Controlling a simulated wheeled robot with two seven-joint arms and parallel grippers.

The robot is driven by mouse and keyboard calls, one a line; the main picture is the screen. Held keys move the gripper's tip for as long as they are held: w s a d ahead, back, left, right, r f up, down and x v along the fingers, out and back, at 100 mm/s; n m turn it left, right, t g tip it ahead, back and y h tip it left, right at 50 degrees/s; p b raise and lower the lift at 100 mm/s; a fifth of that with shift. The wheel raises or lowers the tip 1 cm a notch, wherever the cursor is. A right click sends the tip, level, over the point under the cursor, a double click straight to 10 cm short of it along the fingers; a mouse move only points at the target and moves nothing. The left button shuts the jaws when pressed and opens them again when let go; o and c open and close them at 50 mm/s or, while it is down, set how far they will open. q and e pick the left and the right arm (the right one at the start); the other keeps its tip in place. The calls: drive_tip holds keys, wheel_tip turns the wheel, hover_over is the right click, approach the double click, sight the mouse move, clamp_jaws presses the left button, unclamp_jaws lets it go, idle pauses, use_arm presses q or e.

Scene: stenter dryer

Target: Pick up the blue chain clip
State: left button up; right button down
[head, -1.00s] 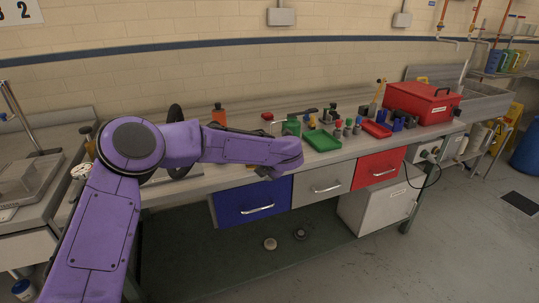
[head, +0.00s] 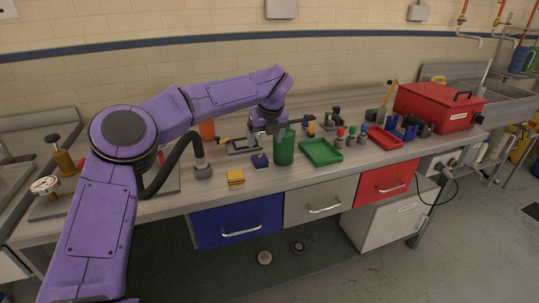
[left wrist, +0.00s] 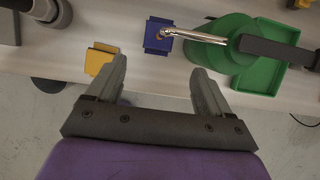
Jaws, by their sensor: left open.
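The small blue chain clip (head: 260,161) lies on the bench top between a yellow clip and a green can. It also shows in the left wrist view (left wrist: 157,42), above the gap between my fingers, partly crossed by the can's metal spout. My left gripper (head: 268,131) hangs above the bench, just behind and above the clip in the head view. In the left wrist view its jaws (left wrist: 160,75) are spread apart with nothing between them. My right gripper is not in view.
The green can (head: 284,148) stands close to the right of the clip. The yellow clip (head: 236,177) lies at its left front. A green tray (head: 321,152), a red tray (head: 386,138) and a red toolbox (head: 437,107) are farther right. The bench edge is near the clips.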

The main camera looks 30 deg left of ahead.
sight(260, 158)
use_arm(q)
drive_tip(key=x, duration=0.4)
drive_tip(key=shift+s+a+f+p, duration=0.1)
drive_tip(key=shift+a+f+p, duration=0.1)
drive_tip(key=shift+p, duration=0.2)
drive_tip(key=p+x, duration=0.1)
drive_tip(key=x, duration=0.4)
drive_tip(key=shift+f+p, duration=0.15)
drive_tip(key=shift+p, duration=0.2)
drive_tip(key=shift+a+f, duration=0.2)
drive_tip(key=shift+d, duration=0.1)
drive_tip(key=c, duration=1)
drive_tip(key=shift+w+r, duration=0.1)
drive_tip(key=shift+w, duration=0.15)
drive_tip(key=c, duration=0.4)
